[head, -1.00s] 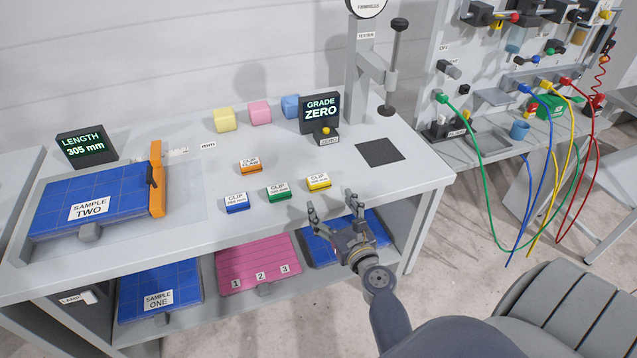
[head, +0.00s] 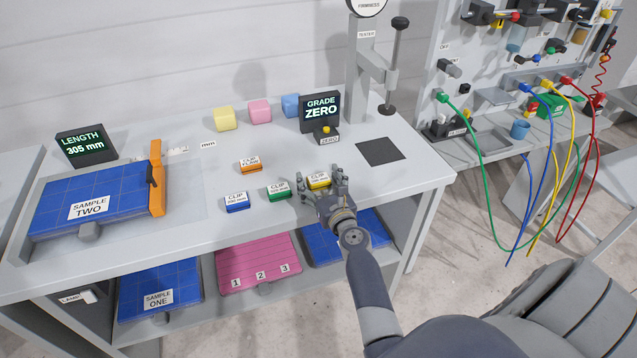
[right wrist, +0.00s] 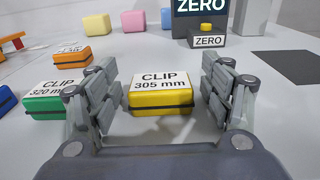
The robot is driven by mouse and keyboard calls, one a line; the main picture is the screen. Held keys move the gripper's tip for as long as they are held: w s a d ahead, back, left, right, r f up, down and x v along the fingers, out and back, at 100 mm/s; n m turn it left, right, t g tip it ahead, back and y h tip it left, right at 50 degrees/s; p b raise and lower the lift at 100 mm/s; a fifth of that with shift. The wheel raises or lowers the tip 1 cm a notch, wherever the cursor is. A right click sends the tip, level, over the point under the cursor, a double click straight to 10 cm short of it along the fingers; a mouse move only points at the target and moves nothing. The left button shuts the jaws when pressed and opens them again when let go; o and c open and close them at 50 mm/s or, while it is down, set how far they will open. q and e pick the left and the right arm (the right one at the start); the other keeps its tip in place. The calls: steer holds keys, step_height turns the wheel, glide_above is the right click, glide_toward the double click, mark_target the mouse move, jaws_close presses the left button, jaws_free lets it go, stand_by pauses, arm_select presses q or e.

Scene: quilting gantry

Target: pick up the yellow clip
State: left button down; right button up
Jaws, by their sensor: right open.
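The yellow clip (head: 318,181) lies on the tabletop at the right end of a group of clips. Its label reads "CLIP 305 mm" in the right wrist view (right wrist: 160,101). My right gripper (head: 320,185) is open, its fingers on either side of the yellow clip. In the right wrist view the fingers (right wrist: 160,95) stand left and right of the clip with small gaps, so they do not grip it. My left gripper is not in view.
A green clip (head: 279,194) lies close left of my right gripper, with a blue clip (head: 237,204) and an orange clip (head: 250,167) beyond. A "GRADE ZERO" display (head: 320,112) stands behind. A dark square pad (head: 380,152) lies to the right.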

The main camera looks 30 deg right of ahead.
mark_target(319, 178)
steer(key=shift+w+d, duration=0.1)
steer(key=shift+w, duration=0.15)
steer(key=shift+s, duration=0.1)
steer(key=shift+c, duration=1.1)
steer(key=c, duration=0.9)
steer(key=shift+r, duration=0.1)
steer(key=shift+r+p, duration=0.8)
steer(key=shift+p, duration=0.1)
step_height(319, 178, up, 2)
steer(key=p, duration=0.2)
steer(key=shift+r+p, duration=0.25)
steer(key=shift+p, duration=0.05)
steer(key=s, duration=1.6)
steer(key=shift+r+b, duration=0.4)
